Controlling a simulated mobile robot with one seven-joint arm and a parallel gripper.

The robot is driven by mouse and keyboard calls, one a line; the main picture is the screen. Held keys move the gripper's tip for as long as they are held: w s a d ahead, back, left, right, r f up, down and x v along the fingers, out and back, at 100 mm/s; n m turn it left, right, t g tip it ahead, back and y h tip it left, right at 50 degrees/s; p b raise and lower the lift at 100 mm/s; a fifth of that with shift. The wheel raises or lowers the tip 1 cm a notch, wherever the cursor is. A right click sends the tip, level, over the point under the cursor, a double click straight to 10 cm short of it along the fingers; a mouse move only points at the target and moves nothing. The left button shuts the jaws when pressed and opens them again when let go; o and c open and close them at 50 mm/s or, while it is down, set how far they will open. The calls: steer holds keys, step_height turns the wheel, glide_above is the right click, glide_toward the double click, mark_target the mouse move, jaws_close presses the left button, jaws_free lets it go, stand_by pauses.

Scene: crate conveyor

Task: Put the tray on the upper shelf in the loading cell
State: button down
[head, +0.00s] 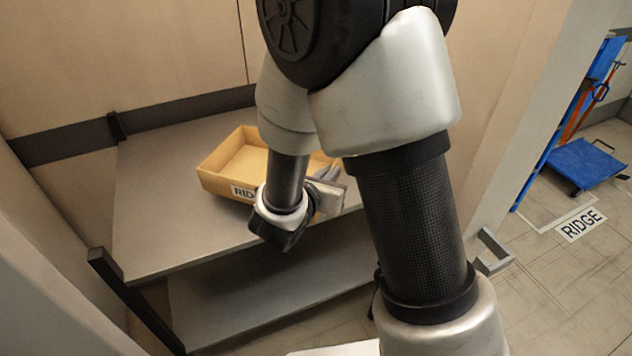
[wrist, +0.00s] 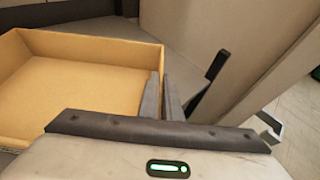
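The tray (head: 222,182) is a shallow, empty, yellow-tan box with a white label on its front, partly hidden by my arm. In the head view it is level over the upper shelf (head: 165,225) and appears to rest on it. In the wrist view the tray (wrist: 90,48) fills the left side. My gripper (head: 328,174) is at the tray's right side. In the wrist view its fingers (wrist: 162,92) are close together, one on each side of the tray's right wall, and look shut on it. The exact contact is hidden.
A lower shelf (head: 250,290) lies under the upper one. A dark post (head: 125,290) stands at the front left, and walls close in the back and sides. At the right, beyond a wall edge, a blue cart (head: 585,165) stands near a floor sign reading RIDGE (head: 581,225).

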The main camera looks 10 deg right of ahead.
steer(key=shift+w+a+r+b, duration=0.3)
steer(key=shift+w+a+b, duration=0.05)
steer(key=shift+a+b, duration=0.15)
steer(key=shift+w+a+r+b, duration=0.3)
steer(key=shift+a+b, duration=0.15)
steer(key=shift+a, duration=0.05)
steer(key=shift+f+b, duration=2.3)
steer(key=shift+f, duration=1)
steer(key=shift+f+b, duration=0.6)
steer(key=c, duration=1.9)
jaws_free()
steer(key=shift+s+r, duration=0.1)
steer(key=shift+s, duration=0.05)
